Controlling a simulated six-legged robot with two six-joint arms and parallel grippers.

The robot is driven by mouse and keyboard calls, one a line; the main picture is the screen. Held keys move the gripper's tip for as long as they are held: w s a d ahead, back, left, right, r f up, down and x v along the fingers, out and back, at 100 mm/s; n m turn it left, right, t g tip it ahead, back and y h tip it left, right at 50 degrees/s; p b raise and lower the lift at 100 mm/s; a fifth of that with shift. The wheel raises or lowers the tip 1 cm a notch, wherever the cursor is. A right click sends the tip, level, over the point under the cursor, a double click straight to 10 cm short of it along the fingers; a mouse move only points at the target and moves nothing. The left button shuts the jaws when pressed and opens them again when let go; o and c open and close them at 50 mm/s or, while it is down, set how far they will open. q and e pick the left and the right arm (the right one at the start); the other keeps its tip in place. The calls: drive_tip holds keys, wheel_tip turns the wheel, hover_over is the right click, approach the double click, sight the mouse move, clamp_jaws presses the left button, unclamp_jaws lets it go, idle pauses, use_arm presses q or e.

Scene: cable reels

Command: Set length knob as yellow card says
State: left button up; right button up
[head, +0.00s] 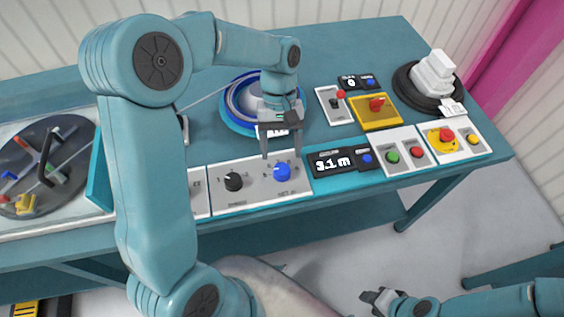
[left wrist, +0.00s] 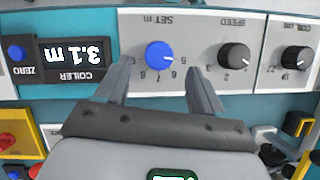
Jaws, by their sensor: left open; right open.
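The length knob is the blue knob (head: 282,173) on a white panel marked SET M. It also shows in the left wrist view (left wrist: 160,55), upside down, with its white mark turned toward the right of that picture, near the 5. My left gripper (head: 282,155) is open just above the knob, pointing down. In the left wrist view its two fingers (left wrist: 159,70) stand either side of the knob, apart from it. My right gripper (head: 374,297) is open and empty, low in front of the bench. I cannot make out a yellow card with writing.
A black SPEED knob (head: 233,181) sits left of the blue knob. A display (head: 338,161) right of it reads 3.1 m. Green (head: 392,156) and red (head: 417,152) buttons lie further right. A blue-rimmed reel (head: 238,104) stands behind my left gripper.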

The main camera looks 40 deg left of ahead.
sight(282, 168)
use_arm(q)
drive_tip(key=x, duration=0.5)
drive_tip(key=shift+w+a+f, duration=0.1)
drive_tip(key=shift+w+a, duration=0.05)
drive_tip(key=shift+w, duration=0.05)
drive_tip(key=shift+s, duration=0.25)
drive_tip(key=shift+w+f, duration=0.1)
drive_tip(key=shift+w, duration=0.05)
drive_tip(key=shift+c, duration=0.3)
drive_tip(key=c, duration=1)
drive_tip(key=shift+m, duration=0.3)
drive_tip(key=m, duration=0.1)
drive_tip(key=m+y, duration=0.1)
drive_tip(key=shift+d+m+g+p, duration=0.2)
drive_tip(key=shift+m+g+p, duration=0.1)
drive_tip(key=shift+g+p, duration=0.1)
drive_tip(key=shift+w+d+m+y, duration=0.1)
drive_tip(key=shift+m+y, duration=0.7)
drive_tip(key=shift+m, duration=1.5)
